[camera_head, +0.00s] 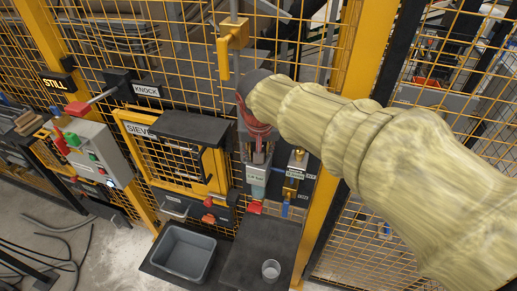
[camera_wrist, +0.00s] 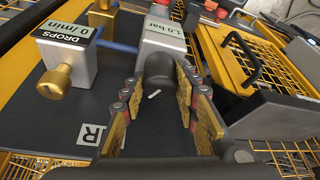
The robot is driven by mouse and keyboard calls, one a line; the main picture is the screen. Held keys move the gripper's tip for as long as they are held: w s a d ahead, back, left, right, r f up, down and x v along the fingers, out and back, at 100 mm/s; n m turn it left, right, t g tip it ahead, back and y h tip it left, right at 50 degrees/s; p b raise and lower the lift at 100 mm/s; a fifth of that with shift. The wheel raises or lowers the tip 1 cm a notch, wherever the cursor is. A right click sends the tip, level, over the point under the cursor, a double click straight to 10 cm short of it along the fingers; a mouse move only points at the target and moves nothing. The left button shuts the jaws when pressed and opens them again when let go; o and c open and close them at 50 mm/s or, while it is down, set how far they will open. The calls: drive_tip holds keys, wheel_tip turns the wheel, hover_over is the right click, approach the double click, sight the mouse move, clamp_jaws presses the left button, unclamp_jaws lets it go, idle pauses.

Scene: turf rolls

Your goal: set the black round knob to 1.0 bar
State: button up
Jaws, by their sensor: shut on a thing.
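The black round knob (camera_wrist: 159,68) sticks out of a silver block in the wrist view, with a short white mark near its lower end. The block's display (camera_wrist: 163,27) reads "1.0 bar". My gripper (camera_wrist: 160,88) is shut on the knob, with one finger on its left side and one on its right. In the head view my gripper (camera_head: 258,128) reaches down to the panel from the upper right. The knob is hidden there behind my gripper, and the greenish display (camera_head: 257,178) below is too small to read.
Beside the knob stands a box (camera_wrist: 67,50) labelled "DROPS 0/min" with a brass knob (camera_wrist: 55,82). A yellow mesh door (camera_wrist: 265,65) with a black handle is to the right. In the head view, a grey bin (camera_head: 163,258) and a clear cup (camera_head: 271,270) stand below.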

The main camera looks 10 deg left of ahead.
drive_tip(key=shift+m+h, duration=0.7)
drive_tip(key=shift+m, duration=0.9)
drive_tip(key=o, duration=0.9)
drive_tip(key=shift+c, duration=0.2)
drive_tip(key=v, duration=1.2)
